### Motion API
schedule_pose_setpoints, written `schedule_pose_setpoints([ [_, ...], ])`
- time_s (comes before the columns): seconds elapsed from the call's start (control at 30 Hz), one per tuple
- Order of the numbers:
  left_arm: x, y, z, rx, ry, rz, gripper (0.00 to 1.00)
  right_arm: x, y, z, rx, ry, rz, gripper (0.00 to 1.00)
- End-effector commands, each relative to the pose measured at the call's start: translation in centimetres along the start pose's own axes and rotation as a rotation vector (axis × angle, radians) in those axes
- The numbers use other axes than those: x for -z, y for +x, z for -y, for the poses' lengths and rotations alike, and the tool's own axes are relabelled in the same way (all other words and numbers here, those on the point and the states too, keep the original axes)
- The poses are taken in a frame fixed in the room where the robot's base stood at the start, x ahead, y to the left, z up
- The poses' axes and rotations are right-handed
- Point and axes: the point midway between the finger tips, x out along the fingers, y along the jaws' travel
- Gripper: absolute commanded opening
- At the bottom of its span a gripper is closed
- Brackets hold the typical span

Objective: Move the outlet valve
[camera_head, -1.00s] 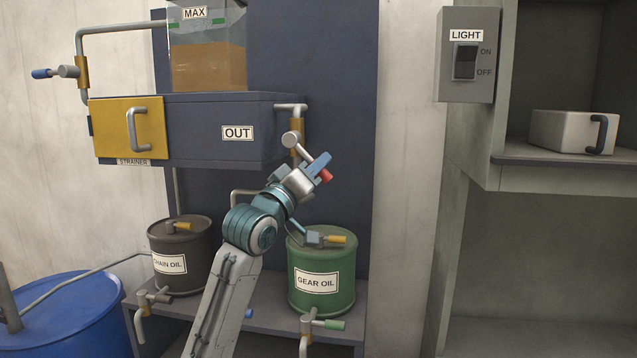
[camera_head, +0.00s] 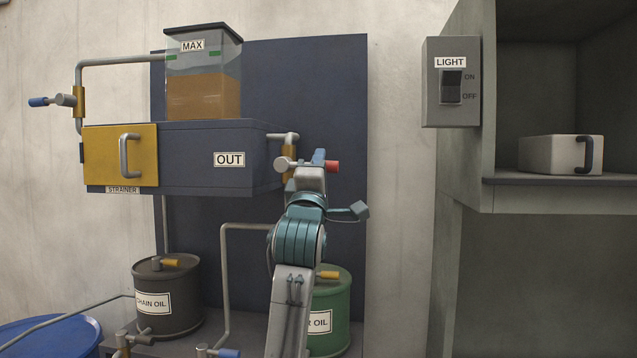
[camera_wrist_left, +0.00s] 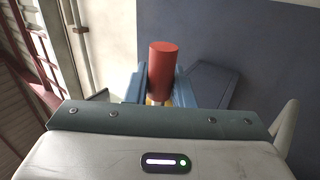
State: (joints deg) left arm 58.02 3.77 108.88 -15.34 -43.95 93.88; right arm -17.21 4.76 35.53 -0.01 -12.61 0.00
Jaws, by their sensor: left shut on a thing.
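The outlet valve (camera_head: 284,164) is at the right end of the dark blue box, beside the OUT label (camera_head: 229,160), on a pipe with a yellow body. Its handle has a red end (camera_head: 332,166) and points to the right, nearly level. My left gripper (camera_head: 318,160) is shut on this handle, and the red end sticks out past the fingers. In the left wrist view the red end (camera_wrist_left: 163,68) stands between the blue fingers (camera_wrist_left: 160,88). The fingers hide the middle of the handle. My right gripper is not in view.
A valve with a blue handle (camera_head: 40,101) is at the far left. The yellow strainer drawer (camera_head: 105,160) is left of the OUT label. Chain oil (camera_head: 175,285) and green gear oil (camera_head: 335,300) drums stand below. A light switch box (camera_head: 458,110) is at the right.

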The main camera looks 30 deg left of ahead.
Motion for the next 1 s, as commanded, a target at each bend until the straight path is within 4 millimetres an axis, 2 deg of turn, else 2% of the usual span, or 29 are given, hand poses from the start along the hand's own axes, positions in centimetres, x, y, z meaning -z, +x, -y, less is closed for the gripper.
schedule_pose_setpoints([
  [0.17,-0.03,0.14,-0.16,0.001,-0.034,-0.022,0.00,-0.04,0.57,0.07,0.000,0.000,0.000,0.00],
  [0.63,0.03,0.27,-0.43,-0.001,-0.046,-0.030,0.00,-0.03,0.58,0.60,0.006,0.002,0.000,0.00],
  [0.67,0.03,0.27,-0.43,-0.001,-0.046,-0.030,0.23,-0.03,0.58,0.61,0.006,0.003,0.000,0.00],
  [0.73,0.03,0.27,-0.45,-0.001,-0.045,-0.030,0.37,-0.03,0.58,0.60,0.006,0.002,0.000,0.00],
  [0.77,0.03,0.27,-0.44,-0.001,-0.045,-0.030,0.41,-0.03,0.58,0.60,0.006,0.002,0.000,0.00],
  [1.0,0.02,0.23,-0.32,0.001,-0.044,-0.029,0.41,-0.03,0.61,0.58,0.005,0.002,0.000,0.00],
])
